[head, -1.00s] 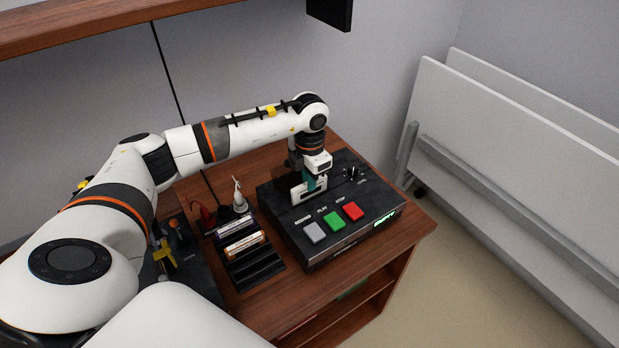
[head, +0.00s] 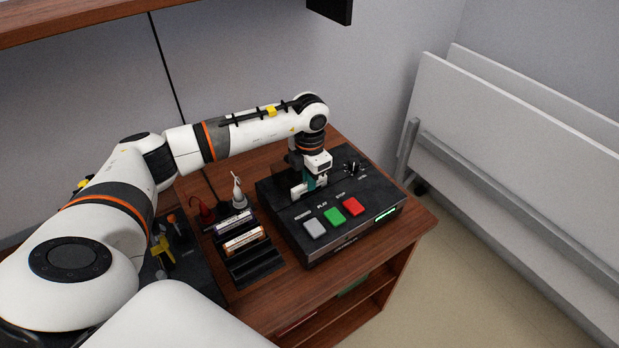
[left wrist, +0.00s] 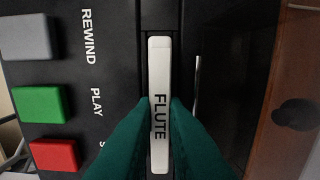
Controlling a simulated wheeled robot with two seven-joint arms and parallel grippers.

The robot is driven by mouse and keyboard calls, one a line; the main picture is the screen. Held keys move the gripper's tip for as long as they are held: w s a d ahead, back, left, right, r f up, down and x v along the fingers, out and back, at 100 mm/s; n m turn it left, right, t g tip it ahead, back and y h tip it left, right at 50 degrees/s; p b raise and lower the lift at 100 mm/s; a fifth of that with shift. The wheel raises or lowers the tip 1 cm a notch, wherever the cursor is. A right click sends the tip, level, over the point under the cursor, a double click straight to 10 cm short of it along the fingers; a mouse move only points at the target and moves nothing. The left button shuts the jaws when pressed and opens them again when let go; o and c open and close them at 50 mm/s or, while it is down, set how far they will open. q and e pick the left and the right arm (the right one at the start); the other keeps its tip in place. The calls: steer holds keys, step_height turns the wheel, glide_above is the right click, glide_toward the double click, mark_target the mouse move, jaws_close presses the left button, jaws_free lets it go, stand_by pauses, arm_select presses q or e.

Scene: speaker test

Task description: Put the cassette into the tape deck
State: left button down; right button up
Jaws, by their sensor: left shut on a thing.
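The tape deck (head: 290,222) is a black box on the wooden cabinet, with grey, green and red buttons and a lit green display (head: 386,214). My left gripper (head: 312,184) points down over the deck's back part, its teal fingers shut on a white-edged cassette (head: 297,192). In the left wrist view the cassette's edge (left wrist: 159,62) reads FLUTE and lies in line with the deck's dark slot (left wrist: 150,32). The fingers (left wrist: 159,112) press on both sides of it. The cassette seems to sit mostly down in the slot; its lower part is hidden. My right gripper is out of view.
A black rack (head: 258,268) left of the deck holds more cassettes (head: 243,241) and has empty places at the front. A white-tipped bottle (head: 238,193) and a red item (head: 206,211) stand behind it. White panels (head: 510,150) lean at the right.

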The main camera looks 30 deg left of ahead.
arm_select(q)
steer(key=c, duration=1.4)
jaws_free()
steer(key=shift+o, duration=0.6)
steer(key=shift+o, duration=1.4)
steer(key=shift+r, duration=0.1)
steer(key=shift+a+r+p, duration=0.1)
steer(key=shift+r+p, duration=1.4)
steer(key=shift+r, duration=0.95)
